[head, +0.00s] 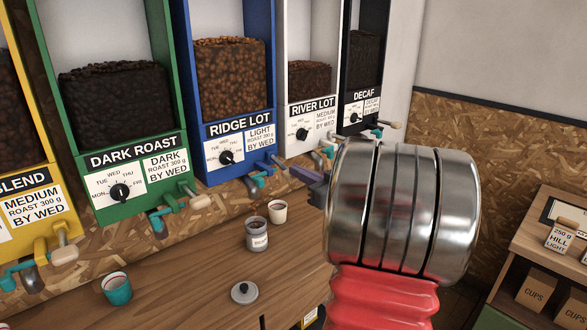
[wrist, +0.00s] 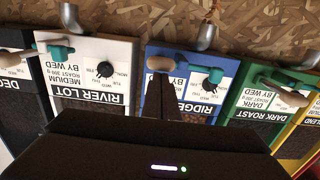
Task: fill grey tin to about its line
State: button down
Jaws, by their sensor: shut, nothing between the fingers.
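The grey tin (head: 257,240) stands upright on the wooden counter, below and near the blue RIDGE LOT dispenser (head: 228,120). Its top is open and dark contents show inside; its fill line and exact level are too small to read. The RIDGE LOT tap (head: 262,168) is teal and blue. In the wrist view its pale wooden handle (wrist: 160,63) lies just beyond my fingertips. My gripper (wrist: 166,84) is shut and empty, close to that handle; contact cannot be told. In the head view my gripper (head: 309,178) is partly hidden behind my arm.
A white cup (head: 278,212) stands right behind the tin, a grey lid (head: 244,292) lies in front, and a teal cup (head: 117,289) stands left. DARK ROAST (head: 133,150) and RIVER LOT (head: 312,105) dispensers flank the blue one. Counter between teal cup and tin is clear.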

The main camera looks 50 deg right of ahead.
aim_at(293, 180)
notch_tip(293, 180, down, 4)
jog(key=shift+w+f, duration=0.1)
jog(key=shift+w, duration=0.05)
dwell(0.5)
jog(key=shift+a, duration=0.1)
dwell(2.0)
dwell(3.8)
jog(key=shift+r, duration=0.55)
jog(key=s+a+r, duration=0.1)
jog(key=s, duration=1)
jog(key=shift+s, duration=0.3)
